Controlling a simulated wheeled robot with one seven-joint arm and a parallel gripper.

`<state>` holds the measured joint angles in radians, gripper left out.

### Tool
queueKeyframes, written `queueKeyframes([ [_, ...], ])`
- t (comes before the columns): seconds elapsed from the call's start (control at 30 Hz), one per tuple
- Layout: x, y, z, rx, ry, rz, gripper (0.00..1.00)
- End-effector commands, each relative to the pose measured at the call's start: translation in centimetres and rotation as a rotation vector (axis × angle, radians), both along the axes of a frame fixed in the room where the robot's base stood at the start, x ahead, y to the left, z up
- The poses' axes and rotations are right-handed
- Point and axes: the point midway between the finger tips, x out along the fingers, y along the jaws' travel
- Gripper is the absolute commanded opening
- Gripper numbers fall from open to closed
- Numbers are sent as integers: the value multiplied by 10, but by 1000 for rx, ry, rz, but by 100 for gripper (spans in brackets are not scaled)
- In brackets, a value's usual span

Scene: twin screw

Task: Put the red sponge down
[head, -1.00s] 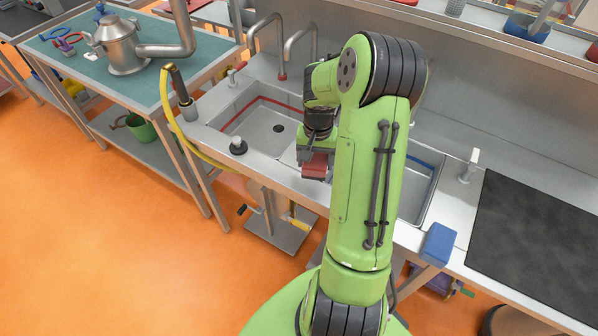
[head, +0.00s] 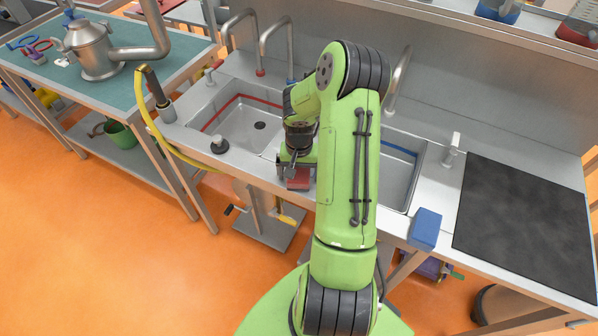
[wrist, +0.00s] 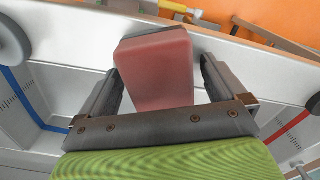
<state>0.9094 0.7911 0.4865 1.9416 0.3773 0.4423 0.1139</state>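The red sponge (head: 299,179) is at the front ledge of the double sink, near the divider between the basins. My gripper (head: 297,168) is right over it, pointing down. In the wrist view the sponge (wrist: 160,75) lies between the two fingers of my gripper (wrist: 162,72). A narrow gap shows between the sponge and the right finger, so the fingers are open around it. The left finger is close to the sponge; whether it touches cannot be told. The sponge's far end overlaps the steel ledge (wrist: 235,48) and seems to rest on it.
A blue sponge (head: 425,228) lies on the front ledge to the right, beside a dark mat (head: 525,225). The left basin (head: 240,118) has a red stripe, the right basin (head: 400,170) a blue one. A black stopper (head: 219,145) and tall faucets stand around the sink.

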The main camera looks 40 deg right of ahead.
Motion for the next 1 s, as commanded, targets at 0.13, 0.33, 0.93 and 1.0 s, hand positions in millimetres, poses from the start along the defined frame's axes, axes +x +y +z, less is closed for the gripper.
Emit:
queueKeyframes([
  [0.13,0,0,0,0,0,0,97],
  [0.33,1,-1,13,-3,-3,0,97],
  [0.93,1,9,136,-21,-7,33,97],
  [1.0,1,28,160,-64,-23,102,97],
])
